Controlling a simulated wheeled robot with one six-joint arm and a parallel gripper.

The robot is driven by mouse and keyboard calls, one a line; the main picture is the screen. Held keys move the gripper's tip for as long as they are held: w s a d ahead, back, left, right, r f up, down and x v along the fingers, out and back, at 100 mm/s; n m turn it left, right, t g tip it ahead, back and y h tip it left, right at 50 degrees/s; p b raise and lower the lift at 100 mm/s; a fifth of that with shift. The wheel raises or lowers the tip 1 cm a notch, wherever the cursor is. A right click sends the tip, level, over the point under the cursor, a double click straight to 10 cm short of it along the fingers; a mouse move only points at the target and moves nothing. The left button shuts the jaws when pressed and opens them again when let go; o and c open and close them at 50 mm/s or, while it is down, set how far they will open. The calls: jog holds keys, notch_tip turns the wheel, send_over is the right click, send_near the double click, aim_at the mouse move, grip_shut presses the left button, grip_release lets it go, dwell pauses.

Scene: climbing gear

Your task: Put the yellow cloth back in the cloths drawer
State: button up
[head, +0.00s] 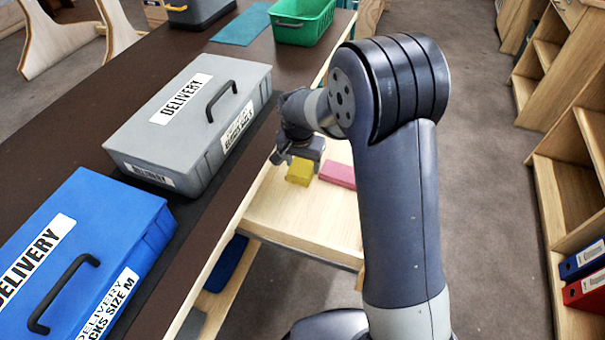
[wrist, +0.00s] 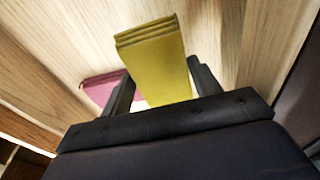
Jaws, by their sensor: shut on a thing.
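The yellow cloth (head: 300,173) is a folded, layered block. My gripper (head: 298,156) is shut on it, with a finger on each side; the cloth also shows between the fingers in the wrist view (wrist: 155,60). The cloth is over the open wooden drawer (head: 305,222), which sticks out from under the brown-topped bench. I cannot tell whether the cloth touches the drawer's floor. A pink folded cloth (head: 338,174) lies in the drawer, right of the yellow one in the head view and left of it in the wrist view (wrist: 101,88).
On the bench stand a grey delivery case (head: 190,120), a blue delivery case (head: 75,255) and a green bin (head: 302,20). A wooden shelf with a blue binder (head: 582,260) and a red binder (head: 586,290) stands at right. The drawer's front part is bare.

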aim_at(300, 170)
jog(key=shift+f, duration=2.3)
jog(key=shift+b, duration=0.3)
jog(key=shift+f, duration=0.25)
jog(key=o, duration=0.7)
jog(key=shift+r, duration=0.1)
jog(key=shift+c, duration=0.2)
jog(key=r, duration=0.4)
jog(key=s+r+p, duration=0.1)
jog(key=r, duration=0.7)
jog(key=shift+s+a+r, duration=0.1)
jog(key=shift+s+a, duration=0.2)
jog(key=shift+s, duration=0.05)
jog(key=shift+o, duration=0.4)
